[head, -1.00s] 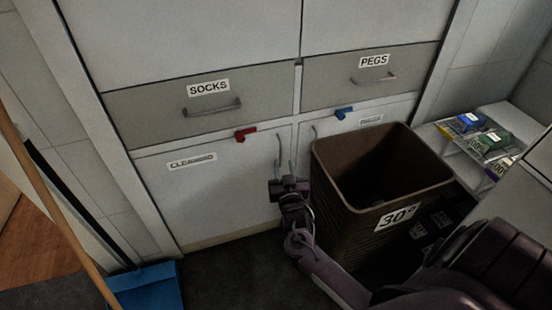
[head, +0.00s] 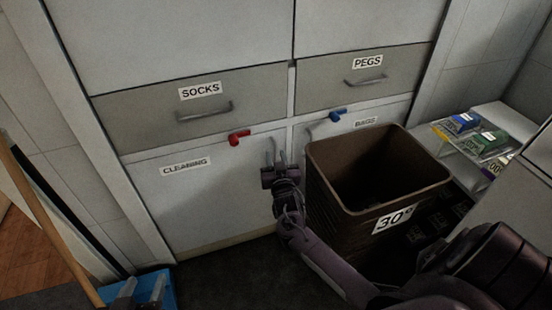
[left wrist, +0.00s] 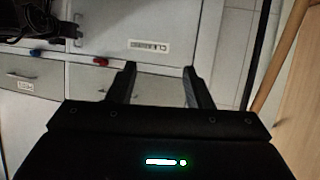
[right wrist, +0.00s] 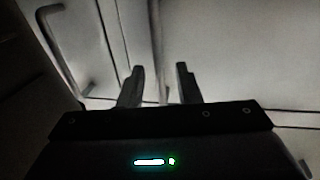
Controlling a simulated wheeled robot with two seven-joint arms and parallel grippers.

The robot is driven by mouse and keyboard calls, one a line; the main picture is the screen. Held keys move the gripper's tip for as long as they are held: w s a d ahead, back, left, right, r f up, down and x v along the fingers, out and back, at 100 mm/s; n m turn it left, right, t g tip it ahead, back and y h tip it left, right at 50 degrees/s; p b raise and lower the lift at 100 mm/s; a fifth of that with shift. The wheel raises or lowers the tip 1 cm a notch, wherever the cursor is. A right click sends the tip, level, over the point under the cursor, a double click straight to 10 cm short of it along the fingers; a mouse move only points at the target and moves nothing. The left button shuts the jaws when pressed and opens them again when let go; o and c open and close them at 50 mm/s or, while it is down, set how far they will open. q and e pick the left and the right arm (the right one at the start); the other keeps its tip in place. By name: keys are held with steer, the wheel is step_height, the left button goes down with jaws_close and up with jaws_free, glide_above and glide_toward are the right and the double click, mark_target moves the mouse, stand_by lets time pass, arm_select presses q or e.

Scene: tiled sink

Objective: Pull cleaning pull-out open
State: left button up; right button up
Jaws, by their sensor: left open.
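The cleaning pull-out (head: 210,205) is a pale front with a CLEANING label and appears closed. Its upright handle (head: 281,160) is at its right edge. My right gripper (head: 272,166) is at this handle. In the right wrist view its fingers (right wrist: 158,75) are apart, and a pale upright bar (right wrist: 156,40) shows between and beyond them; contact cannot be told. My left gripper (head: 142,288) is low at the left, over the blue dustpan. It is open and empty, and its fingers (left wrist: 158,82) point toward the cabinet in the left wrist view.
A brown bin (head: 345,215) labelled 30° stands just right of my right arm. Red (head: 238,138) and blue (head: 336,115) catches are above the lower fronts. A broom handle (head: 45,220) and blue dustpan (head: 168,280) are at the left. Floor before the pull-out is clear.

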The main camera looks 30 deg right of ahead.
jaws_close()
